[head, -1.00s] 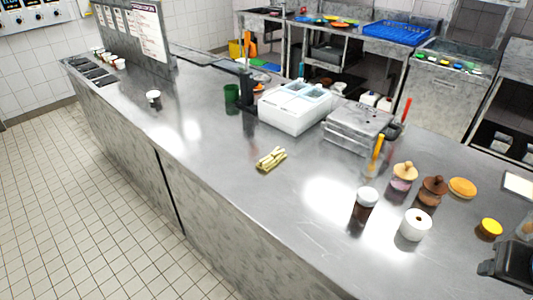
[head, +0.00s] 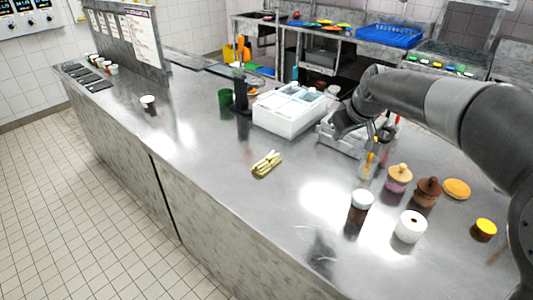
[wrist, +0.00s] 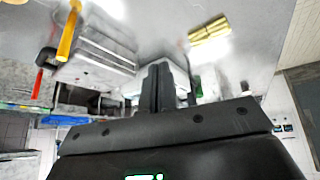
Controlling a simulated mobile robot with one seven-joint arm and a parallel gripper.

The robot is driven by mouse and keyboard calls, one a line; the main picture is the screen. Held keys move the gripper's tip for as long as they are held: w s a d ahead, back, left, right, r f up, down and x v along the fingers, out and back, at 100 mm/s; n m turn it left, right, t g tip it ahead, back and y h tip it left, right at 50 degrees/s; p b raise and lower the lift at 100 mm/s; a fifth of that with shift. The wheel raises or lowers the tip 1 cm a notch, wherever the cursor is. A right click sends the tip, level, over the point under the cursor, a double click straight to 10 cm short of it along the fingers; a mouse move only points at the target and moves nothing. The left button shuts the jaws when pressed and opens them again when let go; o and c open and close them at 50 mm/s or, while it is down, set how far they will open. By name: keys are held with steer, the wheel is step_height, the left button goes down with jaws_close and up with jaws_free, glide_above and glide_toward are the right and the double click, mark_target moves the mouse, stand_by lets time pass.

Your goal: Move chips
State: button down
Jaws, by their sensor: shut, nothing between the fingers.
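A white compartment container (head: 285,115) stands behind the chips. A brown jar with a white lid (head: 360,206), a white roll (head: 410,227) and wooden-topped pots (head: 398,178) stand to the right. Counter around the chips is clear.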

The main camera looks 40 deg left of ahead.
steer(key=s+a+f+n+g+y, duration=0.1)
steer(key=a+f, duration=0.3)
steer(key=a, duration=0.4)
steer(key=a+f+n+g, duration=0.1)
steer(key=a+f, duration=0.3)
steer(key=a, duration=0.4)
steer(key=s+a+f+n+g+y, duration=0.1)
steer(key=a+f, duration=0.3)
steer(key=a, duration=0.4)
steer(key=shift+s+a+n+y, duration=0.15)
steer(key=shift+s+n+y, duration=0.2)
steer(key=shift+n, duration=0.45)
steer(key=x, duration=0.9)
steer(key=shift+a+f, duration=0.2)
steer(key=shift+f, duration=0.1)
steer(key=shift+d, duration=2)
steer(key=d, duration=1.7)
